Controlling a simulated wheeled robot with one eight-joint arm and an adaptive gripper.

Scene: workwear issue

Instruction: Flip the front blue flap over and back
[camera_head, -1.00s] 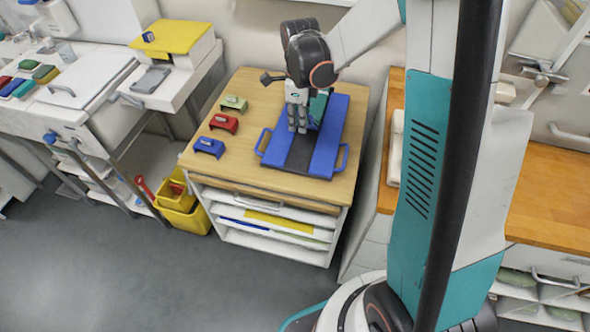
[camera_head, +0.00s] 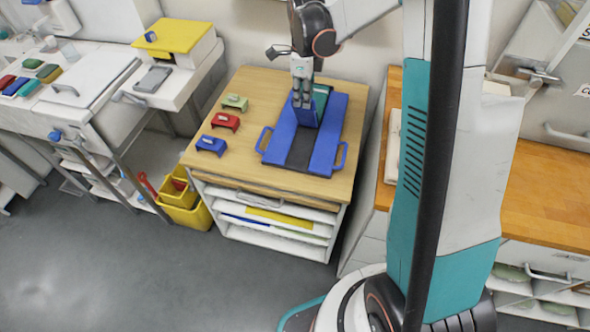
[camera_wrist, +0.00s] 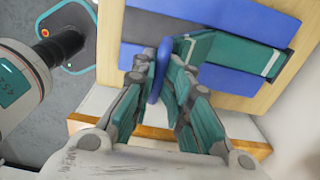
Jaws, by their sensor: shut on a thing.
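A blue board (camera_head: 327,140) with a dark centre strip (camera_head: 299,153) and blue side handles lies on the wooden-topped cabinet. My gripper (camera_head: 302,97) is over the strip, shut on the edge of a blue flap (camera_head: 306,114), which stands roughly upright. In the wrist view, the flap (camera_wrist: 159,77) shows edge-on between my fingertips (camera_wrist: 160,62). A teal flap (camera_wrist: 235,52) with a pale stripe lies across the strip, just beyond my fingers; it also shows behind the gripper in the head view (camera_head: 321,96). The blue flap's lower edge is partly hidden by my fingers in the wrist view.
Green (camera_head: 235,102), red (camera_head: 226,121) and blue (camera_head: 211,145) small blocks stand left of the board on the cabinet top (camera_head: 252,180). The wall is close behind. The front part of the top is clear.

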